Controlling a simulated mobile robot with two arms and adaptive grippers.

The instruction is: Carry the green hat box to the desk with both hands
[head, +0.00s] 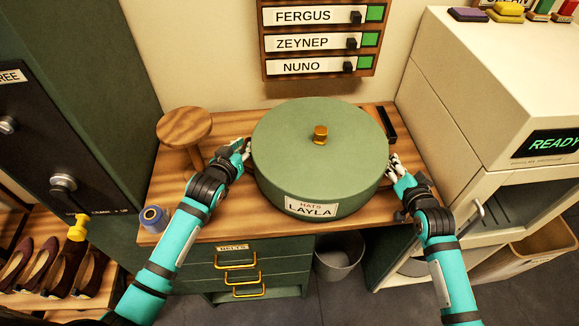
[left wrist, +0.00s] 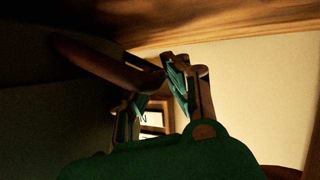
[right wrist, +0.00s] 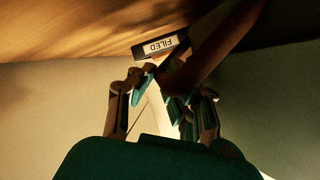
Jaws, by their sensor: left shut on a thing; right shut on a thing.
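The green hat box (head: 290,145) is round and upright, with a brass knob (head: 320,134) on its lid and a label reading "HATS LAYLA" on its front. It is over the wooden desk (head: 220,225); I cannot tell whether its base touches the top. My left gripper (head: 243,149) is shut on its left side, and my right gripper (head: 393,163) is shut on its right side. A dark brown curved strap, seemingly a side handle, runs to the fingers in the left wrist view (left wrist: 105,65) and in the right wrist view (right wrist: 220,45).
A wooden stand (head: 184,126) and a small blue spool-like item (head: 153,219) are at the desk's left. A black "FILED" item (head: 386,122) lies behind the box at right. A cream machine (head: 480,100) stands right, a bin (head: 339,255) below, a green cabinet (head: 100,60) left.

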